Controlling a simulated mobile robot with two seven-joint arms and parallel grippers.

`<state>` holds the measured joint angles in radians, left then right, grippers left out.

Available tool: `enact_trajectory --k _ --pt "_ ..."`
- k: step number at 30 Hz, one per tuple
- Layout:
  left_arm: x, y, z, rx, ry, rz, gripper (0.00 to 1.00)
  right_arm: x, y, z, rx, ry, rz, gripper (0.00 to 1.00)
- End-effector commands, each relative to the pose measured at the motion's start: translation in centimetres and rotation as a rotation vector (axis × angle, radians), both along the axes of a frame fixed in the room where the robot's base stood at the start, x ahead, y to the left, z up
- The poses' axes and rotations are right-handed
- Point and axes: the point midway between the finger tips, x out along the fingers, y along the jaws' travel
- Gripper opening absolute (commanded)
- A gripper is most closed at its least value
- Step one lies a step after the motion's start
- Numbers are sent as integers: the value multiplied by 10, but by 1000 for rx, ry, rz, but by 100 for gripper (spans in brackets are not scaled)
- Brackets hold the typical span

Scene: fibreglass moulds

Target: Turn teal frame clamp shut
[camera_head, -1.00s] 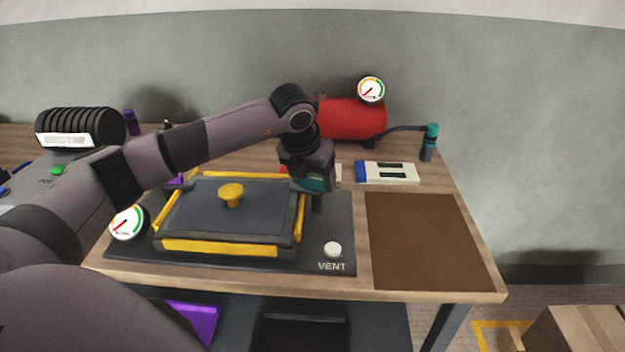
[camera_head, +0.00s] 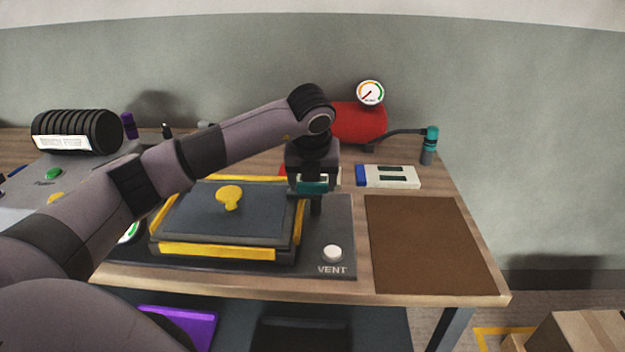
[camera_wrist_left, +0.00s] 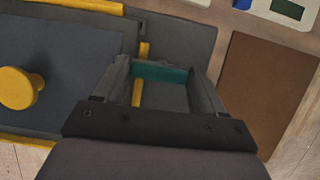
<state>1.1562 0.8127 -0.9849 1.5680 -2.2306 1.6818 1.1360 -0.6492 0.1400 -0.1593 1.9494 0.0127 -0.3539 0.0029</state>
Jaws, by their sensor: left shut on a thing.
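The teal frame clamp (camera_head: 313,187) is a teal bar at the right side of the yellow-edged frame (camera_head: 225,252), beside a short dark post. My left gripper (camera_head: 314,180) points down over it and is shut on the clamp. In the left wrist view the teal bar (camera_wrist_left: 160,73) lies between the two fingers of my left gripper (camera_wrist_left: 163,80), running across from one to the other. A yellow strip of the frame passes beneath it. The gripper hides part of the clamp in the head view. My right gripper is not in view.
A dark lid with a yellow knob (camera_head: 230,196) lies inside the frame. A white VENT button (camera_head: 332,253) is near the front right. A brown mat (camera_head: 425,243) lies clear at right; a red tank (camera_head: 358,123) stands behind.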

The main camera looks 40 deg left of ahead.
Motion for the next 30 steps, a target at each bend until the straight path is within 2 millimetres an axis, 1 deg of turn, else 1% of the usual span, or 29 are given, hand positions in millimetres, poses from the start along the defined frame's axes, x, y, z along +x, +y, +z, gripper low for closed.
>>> enact_trajectory --k 5,6,8,16,19,30 --pt "1 1 2 -1 -4 6 40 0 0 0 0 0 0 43" --pt "1 1 2 -2 -5 7 77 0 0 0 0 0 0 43" --pt "1 1 1 -1 -4 6 96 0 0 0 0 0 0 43" --pt "0 0 1 -1 -2 2 96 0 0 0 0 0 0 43" --pt "-1 -1 5 -2 -5 2 96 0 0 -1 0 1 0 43" --pt "-18 -12 57 -1 -6 3 96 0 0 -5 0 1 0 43"
